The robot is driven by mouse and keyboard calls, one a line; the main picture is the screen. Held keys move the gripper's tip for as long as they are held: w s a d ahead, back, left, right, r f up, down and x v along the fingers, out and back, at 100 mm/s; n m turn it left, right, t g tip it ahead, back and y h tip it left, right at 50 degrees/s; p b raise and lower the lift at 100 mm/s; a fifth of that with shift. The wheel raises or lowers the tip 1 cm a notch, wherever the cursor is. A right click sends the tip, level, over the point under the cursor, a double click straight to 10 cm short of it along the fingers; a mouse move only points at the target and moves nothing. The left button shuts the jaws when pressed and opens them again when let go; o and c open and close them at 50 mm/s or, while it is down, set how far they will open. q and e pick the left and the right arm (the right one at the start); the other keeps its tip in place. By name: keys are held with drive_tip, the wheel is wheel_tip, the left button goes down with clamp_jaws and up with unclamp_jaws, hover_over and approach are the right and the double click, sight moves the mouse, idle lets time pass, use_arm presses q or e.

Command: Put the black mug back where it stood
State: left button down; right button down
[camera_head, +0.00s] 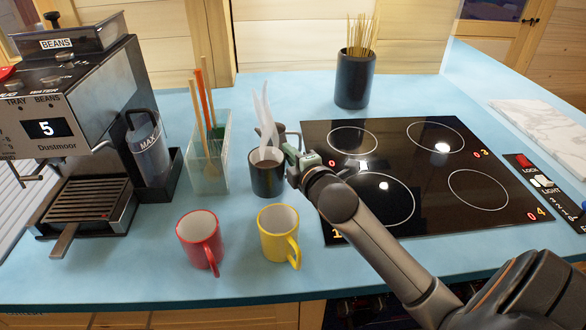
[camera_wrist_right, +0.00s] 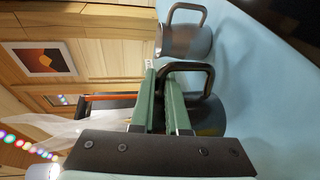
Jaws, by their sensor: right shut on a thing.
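The black mug (camera_head: 266,180) is upright at the left of the hob, full of dark liquid with steam rising. I cannot tell whether its base touches the blue counter. My right gripper (camera_head: 296,160) reaches in from the right and is shut on the mug's handle. In the right wrist view its green fingers (camera_wrist_right: 160,72) close on the dark handle (camera_wrist_right: 196,68), and part of the mug's body (camera_wrist_right: 209,116) shows beside them. My left gripper is not in view.
A grey mug (camera_head: 266,136) stands close behind the black mug. A red mug (camera_head: 197,228) and a yellow mug (camera_head: 276,245) stand in front. A utensil holder (camera_head: 209,165) and coffee machine (camera_head: 85,120) are left, a dark pot of sticks (camera_head: 355,82) behind, the hob (camera_head: 450,215) right.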

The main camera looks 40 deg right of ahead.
drive_tip(key=shift+w+d+f, duration=0.2)
drive_tip(key=shift+d+f, duration=0.2)
drive_tip(key=shift+w+d+f+b, duration=0.1)
drive_tip(key=shift+d+f+b, duration=0.1)
drive_tip(key=shift+f, duration=0.7)
drive_tip(key=shift+d+f+b, duration=0.1)
drive_tip(key=shift+f+b, duration=0.05)
drive_tip(key=shift+f, duration=0.75)
drive_tip(key=shift+f, duration=0.15)
drive_tip(key=c, duration=0.9)
unclamp_jaws()
drive_tip(key=shift+f, duration=0.1)
drive_tip(key=v, duration=1.2)
